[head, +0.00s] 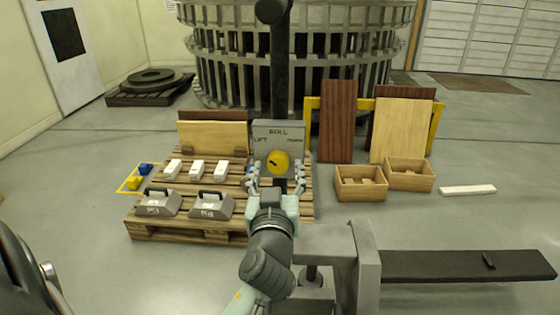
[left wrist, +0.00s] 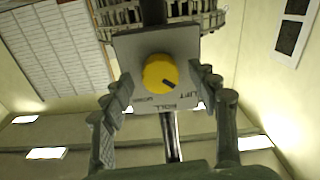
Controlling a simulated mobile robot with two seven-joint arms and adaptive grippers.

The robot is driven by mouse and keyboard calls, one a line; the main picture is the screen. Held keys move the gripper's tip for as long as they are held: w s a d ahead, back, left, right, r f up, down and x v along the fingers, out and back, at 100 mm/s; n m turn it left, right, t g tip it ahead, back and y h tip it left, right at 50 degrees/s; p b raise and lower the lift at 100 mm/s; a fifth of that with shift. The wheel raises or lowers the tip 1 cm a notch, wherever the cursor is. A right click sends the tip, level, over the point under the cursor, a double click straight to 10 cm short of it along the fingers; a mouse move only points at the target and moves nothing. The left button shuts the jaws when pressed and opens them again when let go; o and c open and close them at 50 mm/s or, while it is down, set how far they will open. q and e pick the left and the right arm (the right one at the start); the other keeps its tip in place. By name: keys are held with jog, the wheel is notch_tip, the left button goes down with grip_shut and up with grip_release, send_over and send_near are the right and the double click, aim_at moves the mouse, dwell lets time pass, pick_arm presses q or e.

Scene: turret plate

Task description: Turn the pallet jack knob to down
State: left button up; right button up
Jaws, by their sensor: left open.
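The yellow round knob (head: 278,162) sits on a grey control plate (head: 263,133) fixed to a dark upright pole. The plate reads LIFT on the left, ROLL at the top and what looks like DOWN on the right. The knob's dark pointer mark lies toward the LIFT side. In the left wrist view the plate appears upside down, with the knob (left wrist: 160,71) between my fingers and its mark toward LIFT. My left gripper (head: 275,177) is open, its fingers spread to either side of the knob, with no visible contact. My right gripper is not seen.
A wooden pallet (head: 190,233) with grey weights and white blocks stands left of the pole. Wooden boxes (head: 360,187) and leaning boards (head: 338,120) are to the right. The dark fork (head: 465,265) extends to the lower right. A large ring structure is behind.

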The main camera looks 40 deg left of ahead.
pick_arm(q)
jog(key=shift+w+a, duration=0.1)
jog(key=shift+w, duration=0.1)
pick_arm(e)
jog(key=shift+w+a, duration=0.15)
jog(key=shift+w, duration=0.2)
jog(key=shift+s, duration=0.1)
pick_arm(q)
jog(key=shift+c, duration=1.8)
jog(key=c, duration=0.8)
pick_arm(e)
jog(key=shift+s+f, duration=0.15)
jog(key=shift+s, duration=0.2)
